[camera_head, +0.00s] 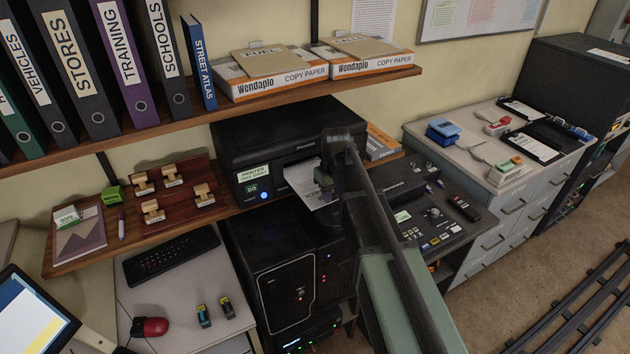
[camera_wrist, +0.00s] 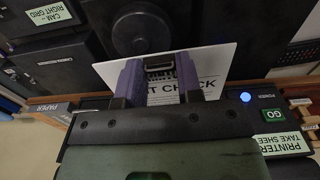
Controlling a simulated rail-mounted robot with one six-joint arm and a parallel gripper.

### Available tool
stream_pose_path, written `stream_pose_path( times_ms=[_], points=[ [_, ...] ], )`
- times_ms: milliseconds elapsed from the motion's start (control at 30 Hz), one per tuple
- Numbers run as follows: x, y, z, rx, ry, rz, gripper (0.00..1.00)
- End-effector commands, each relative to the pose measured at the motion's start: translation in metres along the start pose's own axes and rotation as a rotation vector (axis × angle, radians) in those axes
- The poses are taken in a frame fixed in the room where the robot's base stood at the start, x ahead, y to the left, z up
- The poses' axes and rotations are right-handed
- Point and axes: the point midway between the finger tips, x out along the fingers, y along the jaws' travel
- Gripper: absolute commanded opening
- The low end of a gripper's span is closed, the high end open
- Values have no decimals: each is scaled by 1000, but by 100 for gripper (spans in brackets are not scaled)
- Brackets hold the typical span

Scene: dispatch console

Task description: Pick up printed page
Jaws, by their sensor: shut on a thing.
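The printed page (camera_head: 302,180) is a white sheet at the front of the black printer (camera_head: 265,140) on the lower shelf. In the wrist view the page (camera_wrist: 218,62) carries black print, part of it reading "CHECK". My gripper (camera_head: 325,183) is at the page in front of the printer. In the wrist view my gripper (camera_wrist: 160,68) has its two purple-grey fingers at the sheet and is shut on it. Part of the page is hidden behind the fingers. I cannot tell whether the sheet's inner edge is still inside the printer slot.
Rubber stamps (camera_head: 153,210) stand on a rack left of the printer. A control panel (camera_head: 440,215) is on the right and a dark computer unit (camera_head: 288,285) below. A shelf (camera_head: 200,110) with binders and paper boxes runs above the printer.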

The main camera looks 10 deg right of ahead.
Motion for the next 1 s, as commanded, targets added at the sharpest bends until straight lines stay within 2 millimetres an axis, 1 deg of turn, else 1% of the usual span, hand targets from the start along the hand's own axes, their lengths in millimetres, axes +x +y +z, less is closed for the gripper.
stream_pose_path(
  times_ms=[267, 1000],
  points=[
    [-1, 0, 4, 0, 0, 0, 12],
    [-1, -3, 52, 1, 0, 0, 12]
  ],
)
